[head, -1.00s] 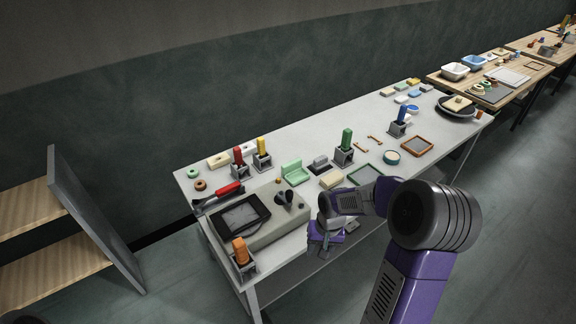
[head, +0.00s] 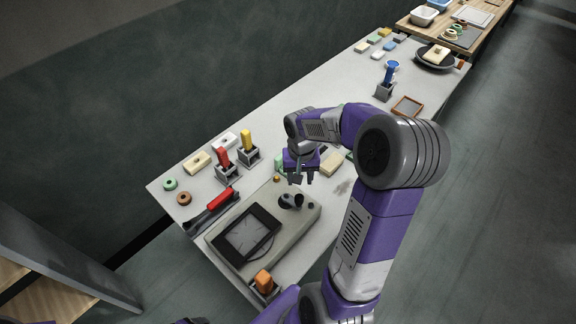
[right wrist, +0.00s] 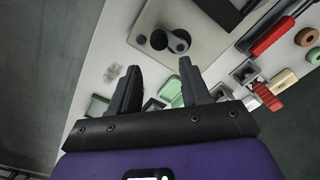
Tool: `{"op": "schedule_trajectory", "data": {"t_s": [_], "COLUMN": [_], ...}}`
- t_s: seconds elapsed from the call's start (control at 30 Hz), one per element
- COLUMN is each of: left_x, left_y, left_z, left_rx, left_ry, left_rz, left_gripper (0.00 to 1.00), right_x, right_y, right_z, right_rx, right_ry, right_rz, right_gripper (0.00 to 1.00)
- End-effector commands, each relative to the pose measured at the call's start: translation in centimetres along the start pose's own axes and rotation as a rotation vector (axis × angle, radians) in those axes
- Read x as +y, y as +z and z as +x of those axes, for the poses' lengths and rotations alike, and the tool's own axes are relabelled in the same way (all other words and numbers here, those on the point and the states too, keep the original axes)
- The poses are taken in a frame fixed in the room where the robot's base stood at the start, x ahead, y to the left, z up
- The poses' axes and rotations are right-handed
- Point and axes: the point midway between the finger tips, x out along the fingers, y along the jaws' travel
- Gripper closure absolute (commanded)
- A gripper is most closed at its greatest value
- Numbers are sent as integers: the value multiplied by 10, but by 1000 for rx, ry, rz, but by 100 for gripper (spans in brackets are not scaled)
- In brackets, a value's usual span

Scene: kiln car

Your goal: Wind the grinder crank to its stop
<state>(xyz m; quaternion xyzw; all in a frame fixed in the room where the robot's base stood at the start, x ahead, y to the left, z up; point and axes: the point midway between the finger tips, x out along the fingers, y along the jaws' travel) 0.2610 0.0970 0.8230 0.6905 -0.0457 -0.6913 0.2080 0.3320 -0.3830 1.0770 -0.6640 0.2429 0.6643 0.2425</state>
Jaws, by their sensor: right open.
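The grinder (head: 303,222) is a pale grey box at the table's near end, with a dark square panel on top. Its dark crank (head: 291,200) sits at the box's far right corner. The crank also shows in the right wrist view (right wrist: 176,42), beyond my fingertips. My right gripper (head: 302,181) points down, open and empty, just beyond the crank and apart from it in the head view. In the right wrist view its two fingers (right wrist: 160,66) are spread with nothing between them. My left gripper is not in view.
A red-handled tool (head: 218,200) lies left of the grinder. An orange block (head: 263,280) stands in a holder at the near edge. Red (head: 222,157) and yellow (head: 246,140) handles stand in holders behind. A blue-handled holder (head: 386,85) stands farther off. The table's middle is fairly clear.

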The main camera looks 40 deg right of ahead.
Motion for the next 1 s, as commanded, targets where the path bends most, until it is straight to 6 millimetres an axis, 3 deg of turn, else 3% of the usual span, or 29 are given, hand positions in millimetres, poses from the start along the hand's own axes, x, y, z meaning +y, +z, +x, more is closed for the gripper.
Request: {"op": "schedule_trajectory", "data": {"t_s": [0.27, 1.0], "left_x": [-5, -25], "left_y": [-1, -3], "left_z": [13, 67], "left_rx": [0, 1], "left_ry": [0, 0], "left_rz": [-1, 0], "left_gripper": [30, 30], "right_x": [0, 0], "right_y": [0, 0], "right_z": [17, 91], "right_rx": [-1, -1], "right_ry": [0, 0], "right_rz": [0, -1], "right_gripper": [53, 53]}}
